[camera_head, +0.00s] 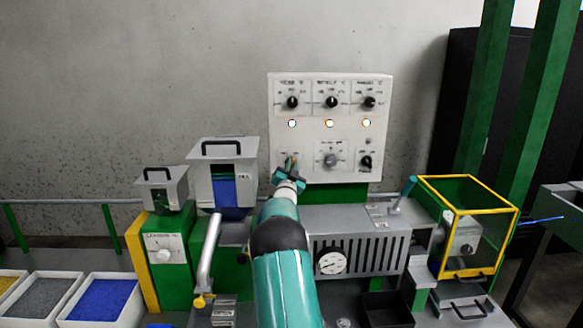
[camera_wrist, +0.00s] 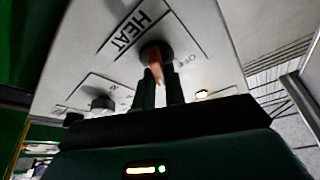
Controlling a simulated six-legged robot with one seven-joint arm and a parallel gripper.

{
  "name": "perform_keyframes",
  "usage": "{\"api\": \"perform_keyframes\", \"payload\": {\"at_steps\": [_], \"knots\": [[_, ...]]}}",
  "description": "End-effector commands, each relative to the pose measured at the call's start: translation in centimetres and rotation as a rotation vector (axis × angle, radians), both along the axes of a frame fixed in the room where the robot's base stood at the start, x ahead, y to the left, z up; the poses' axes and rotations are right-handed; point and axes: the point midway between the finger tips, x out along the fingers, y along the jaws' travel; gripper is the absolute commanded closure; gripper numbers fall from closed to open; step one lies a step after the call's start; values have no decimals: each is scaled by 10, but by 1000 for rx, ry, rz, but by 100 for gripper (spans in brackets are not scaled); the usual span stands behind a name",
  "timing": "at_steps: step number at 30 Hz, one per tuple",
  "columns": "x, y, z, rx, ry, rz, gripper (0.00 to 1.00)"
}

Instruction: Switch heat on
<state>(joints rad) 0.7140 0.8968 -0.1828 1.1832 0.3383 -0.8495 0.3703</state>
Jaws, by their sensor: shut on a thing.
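The white control panel (camera_head: 330,135) stands upright at the back, with several knobs and three lit lamps. In the wrist view the heat switch (camera_wrist: 154,56) is a dark round base with an orange handle, beside the printed word HEAT on the panel. Small lettering, hard to read, lies to its right. My gripper (camera_wrist: 160,88) is shut on the orange handle, with one dark finger on each side. In the head view my gripper (camera_head: 289,174) is at the panel's lower left and hides most of the switch.
A grey hopper (camera_head: 222,150) stands close left of my arm. Below the panel are a slotted metal housing (camera_head: 375,250) and a round gauge (camera_head: 331,263). A yellow-framed clear box (camera_head: 484,212) is at right. White bins (camera_head: 100,309) are at lower left.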

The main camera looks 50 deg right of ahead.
Motion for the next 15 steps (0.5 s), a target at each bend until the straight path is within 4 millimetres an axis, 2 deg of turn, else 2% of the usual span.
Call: {"api": "perform_keyframes", "payload": {"at_steps": [15], "knots": [[0,0,-3,31,-29,1,100]]}}
